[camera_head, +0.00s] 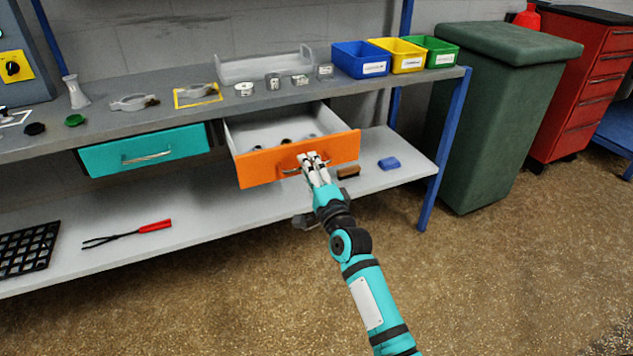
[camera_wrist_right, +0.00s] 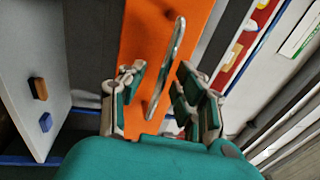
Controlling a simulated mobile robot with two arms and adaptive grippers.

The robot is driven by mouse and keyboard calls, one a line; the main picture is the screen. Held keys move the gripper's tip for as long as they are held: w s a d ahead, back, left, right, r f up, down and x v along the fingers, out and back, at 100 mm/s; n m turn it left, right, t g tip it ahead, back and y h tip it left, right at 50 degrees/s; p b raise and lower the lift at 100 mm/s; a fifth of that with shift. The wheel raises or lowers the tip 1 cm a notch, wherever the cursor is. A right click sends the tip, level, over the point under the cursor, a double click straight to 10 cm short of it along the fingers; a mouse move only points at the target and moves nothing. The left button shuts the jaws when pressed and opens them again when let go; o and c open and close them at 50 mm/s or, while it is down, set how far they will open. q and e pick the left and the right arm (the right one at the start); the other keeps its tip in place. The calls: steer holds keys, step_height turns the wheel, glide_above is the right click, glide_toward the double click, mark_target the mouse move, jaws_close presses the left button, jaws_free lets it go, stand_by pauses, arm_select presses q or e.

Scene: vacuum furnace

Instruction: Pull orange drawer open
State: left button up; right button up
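The orange drawer (camera_head: 262,168) is pulled out under the workbench, and its light inside shows several small dark items. Its front fills the middle of the right wrist view (camera_wrist_right: 150,40). A curved metal handle (camera_wrist_right: 172,65) is fixed to that front. My right gripper (camera_head: 312,160) is at the drawer front, over the handle in the head view. In the right wrist view its fingers (camera_wrist_right: 160,92) are spread apart, with the handle's lower end between them. I cannot tell whether a finger touches the handle. My left gripper is not in view.
A closed teal drawer (camera_head: 145,151) is left of the orange one. Below, the shelf (camera_head: 215,215) holds red-handled tongs (camera_head: 130,232), a brown block (camera_head: 348,172) and a blue block (camera_head: 389,163). A blue bench leg (camera_head: 443,155) and a green bin (camera_head: 495,120) stand to the right.

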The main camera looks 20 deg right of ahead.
steer(key=s+f, duration=0.2)
steer(key=s, duration=0.9)
steer(key=shift+d, duration=0.2)
steer(key=shift+f, duration=0.1)
